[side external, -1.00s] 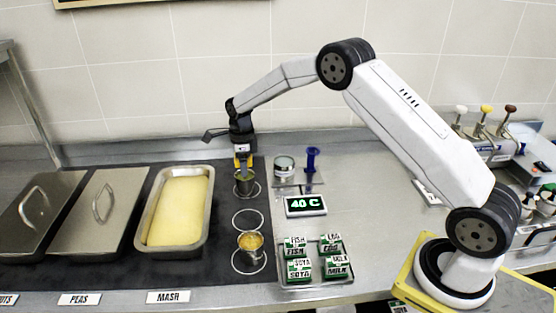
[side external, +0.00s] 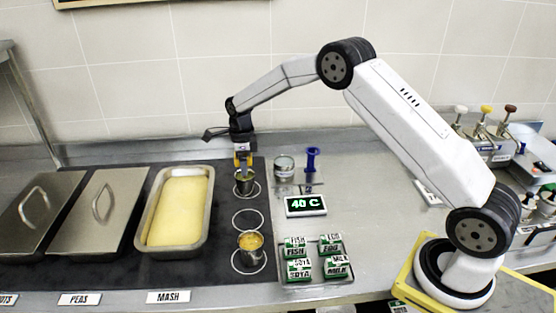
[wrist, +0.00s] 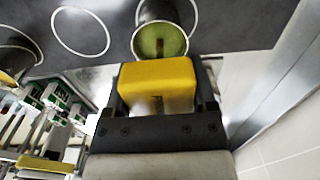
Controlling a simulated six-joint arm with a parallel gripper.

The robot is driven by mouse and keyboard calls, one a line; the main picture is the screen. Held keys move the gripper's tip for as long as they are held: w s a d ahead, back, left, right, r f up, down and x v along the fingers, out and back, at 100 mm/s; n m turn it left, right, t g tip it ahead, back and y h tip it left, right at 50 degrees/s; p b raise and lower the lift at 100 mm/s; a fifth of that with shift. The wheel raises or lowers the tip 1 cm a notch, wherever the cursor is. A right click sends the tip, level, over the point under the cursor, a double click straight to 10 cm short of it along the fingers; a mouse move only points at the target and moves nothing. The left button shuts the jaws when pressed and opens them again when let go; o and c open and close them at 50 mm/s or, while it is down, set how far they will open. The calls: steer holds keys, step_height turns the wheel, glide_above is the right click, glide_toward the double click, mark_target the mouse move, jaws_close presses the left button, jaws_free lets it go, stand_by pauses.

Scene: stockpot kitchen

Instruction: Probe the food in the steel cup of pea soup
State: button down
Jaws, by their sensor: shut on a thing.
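A steel cup of green pea soup (side external: 245,187) stands upright in the rear white ring on the dark mat. It also shows in the wrist view (wrist: 176,40), with a small brown mark in the soup. My gripper (side external: 242,153) is directly above this cup, shut on a yellow probe handle (wrist: 157,83). The handle points down at the cup in the side view. The probe's thin stem is hardly visible, so I cannot tell how deep its tip is. A small display (side external: 306,205) reads 40 C.
A second cup with orange-yellow food (side external: 251,243) stands in the front ring; the middle ring (side external: 248,211) is empty. A mash tray (side external: 208,215) lies left. A can (side external: 284,167), a blue stand (side external: 312,160) and green-white allergen blocks (side external: 298,269) are right of the mat.

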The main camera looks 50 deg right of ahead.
steer(key=shift+r, duration=4.3)
